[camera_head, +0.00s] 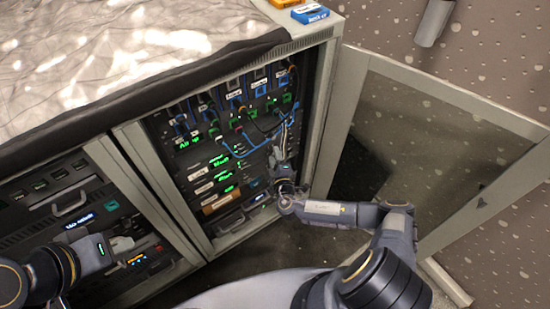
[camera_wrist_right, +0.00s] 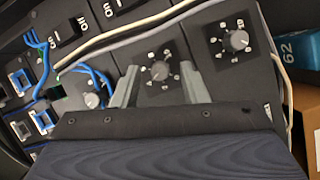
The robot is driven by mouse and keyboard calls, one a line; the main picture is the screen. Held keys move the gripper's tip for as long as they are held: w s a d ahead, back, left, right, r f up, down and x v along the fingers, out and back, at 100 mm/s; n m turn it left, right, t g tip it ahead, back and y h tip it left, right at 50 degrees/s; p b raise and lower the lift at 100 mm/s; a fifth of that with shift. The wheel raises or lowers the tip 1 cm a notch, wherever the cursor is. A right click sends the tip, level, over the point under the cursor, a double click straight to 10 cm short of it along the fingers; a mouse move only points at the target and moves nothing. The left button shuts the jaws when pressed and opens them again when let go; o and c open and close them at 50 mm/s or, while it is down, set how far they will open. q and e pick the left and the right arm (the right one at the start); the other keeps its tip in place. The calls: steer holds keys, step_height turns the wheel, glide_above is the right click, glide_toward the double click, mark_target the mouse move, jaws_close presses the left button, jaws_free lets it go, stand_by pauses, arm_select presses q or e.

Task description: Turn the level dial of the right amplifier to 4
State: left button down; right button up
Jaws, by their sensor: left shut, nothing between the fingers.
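In the right wrist view my right gripper (camera_wrist_right: 159,88) is open, with its two fingers apart on either side of a middle dial (camera_wrist_right: 160,70). That dial is a small grey knob on a dark panel ringed by pale number marks. A similar dial (camera_wrist_right: 237,40) sits to the right, and another (camera_wrist_right: 92,100) to the left beside blue cables. I cannot tell which one belongs to the right amplifier, or whether the fingers touch the middle knob. In the head view my right gripper (camera_head: 281,158) is at the rack's right side. My left gripper (camera_head: 124,244) is shut and empty before the left rack.
Blue, white and grey cables (camera_wrist_right: 140,35) cross the panel close to the dials. The open cabinet door (camera_head: 440,140) stands to the right of my right arm. A blue box (camera_head: 310,13) lies on top of the cabinet.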

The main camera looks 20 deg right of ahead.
steer(key=s, duration=0.7)
steer(key=shift+s+a+r+p, duration=0.15)
steer(key=shift+s+r+p, duration=0.1)
steer(key=shift+s+p, duration=0.15)
stand_by(0.3)
